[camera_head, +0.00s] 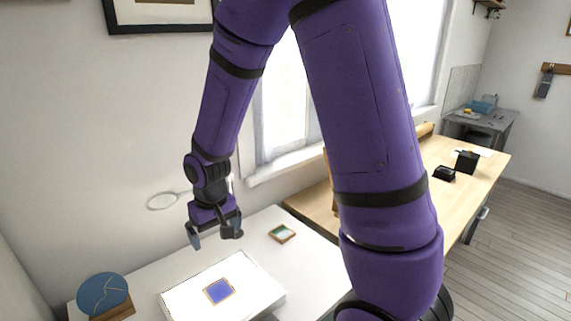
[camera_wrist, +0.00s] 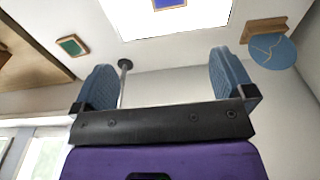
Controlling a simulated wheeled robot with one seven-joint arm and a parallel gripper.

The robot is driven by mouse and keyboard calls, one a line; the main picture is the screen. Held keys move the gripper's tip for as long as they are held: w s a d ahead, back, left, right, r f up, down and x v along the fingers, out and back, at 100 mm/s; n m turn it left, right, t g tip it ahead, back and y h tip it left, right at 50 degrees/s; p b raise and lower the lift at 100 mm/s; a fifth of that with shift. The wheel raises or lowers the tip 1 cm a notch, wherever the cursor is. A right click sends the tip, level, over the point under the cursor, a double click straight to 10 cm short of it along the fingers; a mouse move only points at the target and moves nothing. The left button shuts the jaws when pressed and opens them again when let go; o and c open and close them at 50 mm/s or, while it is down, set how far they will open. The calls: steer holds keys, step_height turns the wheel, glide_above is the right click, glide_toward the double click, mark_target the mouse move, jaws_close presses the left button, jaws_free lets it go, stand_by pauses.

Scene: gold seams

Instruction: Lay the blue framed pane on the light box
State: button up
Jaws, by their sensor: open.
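The blue framed pane (camera_head: 219,291) lies flat on the bright white light box (camera_head: 180,305), near the middle of its top, with a thin gold-brown frame around it. In the wrist view the pane (camera_wrist: 169,4) is cut off by the top edge, on the glowing light box (camera_wrist: 205,22). My gripper (camera_head: 215,240) hangs above the table behind the light box, apart from the pane. Its two blue-grey fingers are spread with nothing between them, as the wrist view (camera_wrist: 165,85) also shows.
A green framed pane (camera_head: 282,233) lies on the white table right of the light box. A blue disc with gold seams (camera_head: 103,294) stands on a wooden base at left. A ring on a stand (camera_head: 163,201) is behind my gripper. A wooden desk (camera_head: 448,200) stands at right.

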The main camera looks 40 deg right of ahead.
steer(key=s+d+r+t, duration=0.15)
steer(key=s+r, duration=0.25)
steer(key=r, duration=0.4)
steer(key=s+d+r+t, duration=0.1)
steer(key=s+d+r, duration=0.15)
steer(key=r, duration=0.45)
steer(key=s+d+r+t, duration=0.1)
steer(key=s+r+t, duration=0.1)
steer(key=s+r, duration=0.7)
steer(key=s, duration=0.5)
steer(key=shift+d+r, duration=0.25)
